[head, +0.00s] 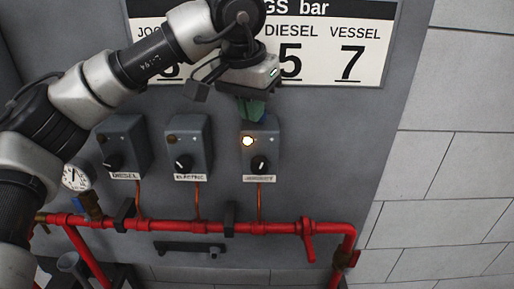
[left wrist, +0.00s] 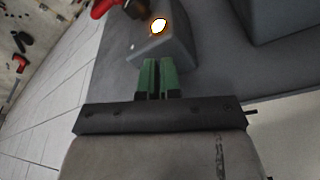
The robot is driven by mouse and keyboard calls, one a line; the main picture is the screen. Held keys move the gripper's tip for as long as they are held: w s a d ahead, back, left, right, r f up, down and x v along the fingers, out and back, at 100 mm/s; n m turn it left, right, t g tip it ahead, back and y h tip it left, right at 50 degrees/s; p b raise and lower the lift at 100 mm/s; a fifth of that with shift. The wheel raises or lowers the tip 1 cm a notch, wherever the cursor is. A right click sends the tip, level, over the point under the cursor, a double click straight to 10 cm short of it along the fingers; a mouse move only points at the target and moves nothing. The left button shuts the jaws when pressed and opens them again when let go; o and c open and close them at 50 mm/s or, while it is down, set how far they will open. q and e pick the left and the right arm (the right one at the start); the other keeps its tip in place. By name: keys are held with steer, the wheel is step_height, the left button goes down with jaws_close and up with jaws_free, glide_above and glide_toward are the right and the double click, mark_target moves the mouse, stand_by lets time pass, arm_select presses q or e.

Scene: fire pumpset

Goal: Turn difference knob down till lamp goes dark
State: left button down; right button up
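Three grey control boxes on the panel each have a black knob with a white mark; none is labelled as a difference knob. The right box (head: 272,140), whose label seems to read JOCKEY, has a lit yellow lamp (head: 247,141) above its knob (head: 260,165). The lamp also glows in the left wrist view (left wrist: 158,26), with the black knob (left wrist: 135,8) partly cut off beside it. My left gripper (head: 252,112) is at the top of this box; its green fingers (left wrist: 157,76) are close together with nothing seen between them. Contact with the box is unclear. My right gripper is out of view.
The diesel box (head: 124,140) and electric box (head: 190,140) have dark lamps. Red pipes (head: 190,227) run below, with a gauge (head: 75,178) at left. A pressure sign (head: 345,60) is above, partly hidden by my left arm. White wall is at right.

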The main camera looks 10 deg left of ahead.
arm_select(q)
steer(key=shift+s+d+f, duration=0.1)
steer(key=shift+f, duration=0.35)
steer(key=r+p, duration=0.4)
steer(key=r, duration=0.1)
steer(key=shift+w+d+r, duration=0.15)
steer(key=shift+w+r, duration=0.1)
steer(key=shift+w, duration=0.05)
steer(key=shift+s+r+p, duration=0.2)
steer(key=shift+r+p, duration=0.3)
steer(key=shift+p, duration=0.1)
steer(key=shift+a+f, duration=0.1)
steer(key=shift+a, duration=0.1)
steer(key=shift+w, duration=0.15)
